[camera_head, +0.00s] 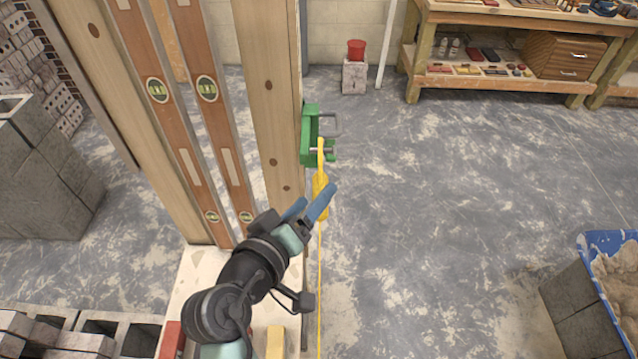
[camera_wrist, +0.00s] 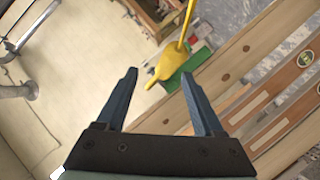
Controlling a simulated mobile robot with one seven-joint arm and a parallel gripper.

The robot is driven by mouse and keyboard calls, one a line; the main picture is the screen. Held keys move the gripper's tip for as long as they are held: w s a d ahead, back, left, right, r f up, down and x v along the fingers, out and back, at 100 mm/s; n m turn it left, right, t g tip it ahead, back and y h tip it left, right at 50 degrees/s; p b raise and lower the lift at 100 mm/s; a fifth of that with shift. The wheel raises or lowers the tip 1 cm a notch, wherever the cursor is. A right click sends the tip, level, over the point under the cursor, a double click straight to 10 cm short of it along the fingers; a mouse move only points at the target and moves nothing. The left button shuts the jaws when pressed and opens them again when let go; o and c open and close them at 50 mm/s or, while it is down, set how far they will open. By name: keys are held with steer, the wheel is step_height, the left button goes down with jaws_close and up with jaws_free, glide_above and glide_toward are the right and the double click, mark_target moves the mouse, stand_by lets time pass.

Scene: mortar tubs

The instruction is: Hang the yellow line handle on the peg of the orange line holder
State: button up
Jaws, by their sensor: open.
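The yellow line handle (camera_head: 320,183) is upright against the front of a green holder (camera_head: 309,135) on the timber post. Its narrow upper end is at the holder's grey peg (camera_head: 328,150); it looks hung there, but I cannot tell for certain. A thin yellow line runs down from it. The holder looks green; no orange one shows. My gripper (camera_head: 317,196) is open by the handle's lower part. In the wrist view the handle (camera_wrist: 172,64) is just beyond the open fingertips, with the green holder (camera_wrist: 201,79) behind. Nothing is between the fingers.
Timber posts (camera_head: 265,90) and two spirit levels (camera_head: 205,110) stand left of the holder. A wooden bench (camera_head: 480,82) is at the back right. A blue tub (camera_head: 593,240) of mortar stands on blocks at the right. The floor between is clear.

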mark_target(321, 183)
steer(key=shift+p+x, duration=0.3)
steer(key=shift+x, duration=1.5)
jaws_close()
steer(key=shift+w, duration=0.15)
steer(key=shift+w+r, duration=0.1)
steer(key=shift+w, duration=0.55)
steer(key=shift+d, duration=0.15)
steer(key=d+p, duration=0.2)
steer(key=d, duration=0.6)
stand_by(0.5)
steer(key=shift+d, duration=0.1)
